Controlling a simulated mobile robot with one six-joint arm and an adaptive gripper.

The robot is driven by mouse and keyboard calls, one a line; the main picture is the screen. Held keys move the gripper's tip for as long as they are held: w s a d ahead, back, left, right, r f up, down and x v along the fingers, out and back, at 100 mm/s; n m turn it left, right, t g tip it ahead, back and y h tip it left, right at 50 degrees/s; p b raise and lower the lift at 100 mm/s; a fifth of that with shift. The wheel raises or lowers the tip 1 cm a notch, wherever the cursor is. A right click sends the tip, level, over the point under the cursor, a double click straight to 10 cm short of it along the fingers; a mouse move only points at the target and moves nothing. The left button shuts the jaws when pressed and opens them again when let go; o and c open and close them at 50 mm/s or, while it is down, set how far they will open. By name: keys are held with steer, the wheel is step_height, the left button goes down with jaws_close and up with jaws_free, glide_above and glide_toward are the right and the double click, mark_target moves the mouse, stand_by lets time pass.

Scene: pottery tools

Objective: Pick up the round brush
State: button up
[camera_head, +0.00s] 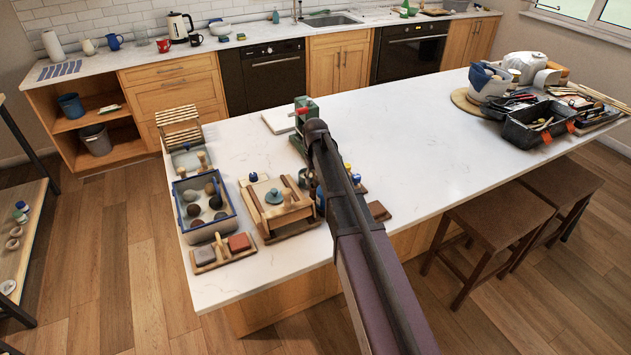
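I cannot tell which item is the round brush. Several small wooden-handled tools stand at the left end of the white island counter (420,150): some in the greenish tray (187,160), one upright on the wooden stand (272,212), and one on the small wooden tray (207,266) by a grey and a red block. My arm reaches in from the bottom right over the counter, its dark joint near the green device. My gripper is not visible; the arm may hide it and some items behind it.
A blue crate (233,222) with several round balls and a wooden rack (179,117) stand at the left. A green device (305,110) stands behind my arm. A black toolbox (515,133) and a blue-white bucket (487,83) crowd the far right. The counter's middle is clear. Stools (498,215) stand in front.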

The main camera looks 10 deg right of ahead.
jaws_close()
steer(key=shift+r, duration=0.15)
step_height(320, 180, up, 10)
steer(key=p, duration=1)
stand_by(0.8)
step_height(320, 180, up, 7)
steer(key=p, duration=0.7)
steer(key=shift+s+f, duration=0.1)
steer(key=shift+f, duration=0.1)
stand_by(0.4)
